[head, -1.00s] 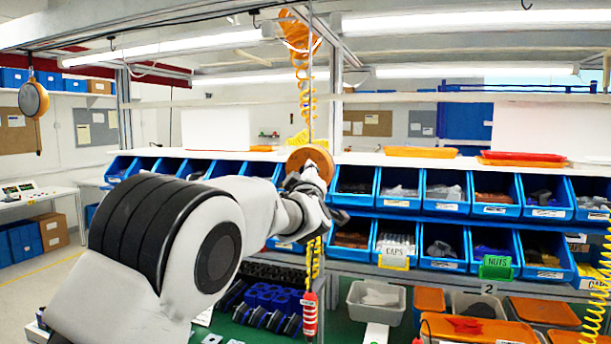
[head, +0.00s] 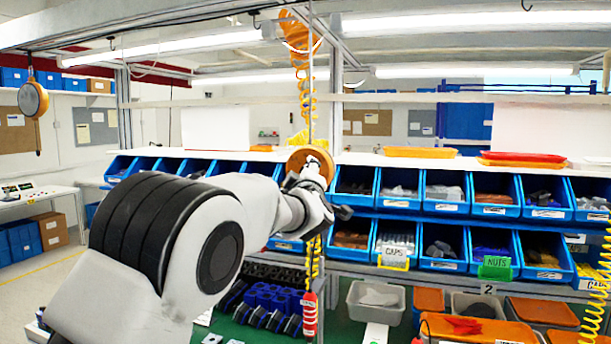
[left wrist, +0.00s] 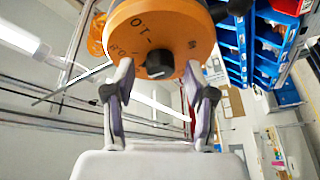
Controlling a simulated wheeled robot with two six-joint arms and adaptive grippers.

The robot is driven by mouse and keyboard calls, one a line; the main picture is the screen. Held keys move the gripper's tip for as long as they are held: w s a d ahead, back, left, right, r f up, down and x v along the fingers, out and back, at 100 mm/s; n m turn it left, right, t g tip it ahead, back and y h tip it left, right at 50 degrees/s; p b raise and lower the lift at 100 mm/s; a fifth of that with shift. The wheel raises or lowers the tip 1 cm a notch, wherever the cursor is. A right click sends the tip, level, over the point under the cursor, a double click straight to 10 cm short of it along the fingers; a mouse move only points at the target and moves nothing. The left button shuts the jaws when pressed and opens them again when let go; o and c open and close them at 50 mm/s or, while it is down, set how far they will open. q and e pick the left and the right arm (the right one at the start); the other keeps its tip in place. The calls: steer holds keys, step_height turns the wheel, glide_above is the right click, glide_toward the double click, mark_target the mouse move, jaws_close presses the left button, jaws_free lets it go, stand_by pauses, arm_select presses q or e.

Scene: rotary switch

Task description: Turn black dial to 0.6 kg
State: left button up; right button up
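The black dial (left wrist: 160,65) sits near the lower edge of the face of an orange round balancer (left wrist: 155,28) in the left wrist view. The face carries dark printed figures, "10" among them; the dial's exact setting is too small to read. In the head view the balancer (head: 310,158) hangs in the middle, and its dial is hidden. My left gripper (left wrist: 160,76) is open, with one finger on each side of the dial and visible gaps to it. In the head view the left gripper (head: 316,182) is just in front of the balancer. My right gripper is not in view.
Blue bins (head: 446,190) in two rows stand behind and right of my gripper. A yellow coiled hose (head: 304,85) hangs above the balancer, and a red-and-white handle (head: 309,316) hangs below. A second balancer (head: 33,99) hangs far left.

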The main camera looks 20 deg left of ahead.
arm_select(q)
steer(key=v, duration=1.2)
steer(key=shift+a+f, duration=0.1)
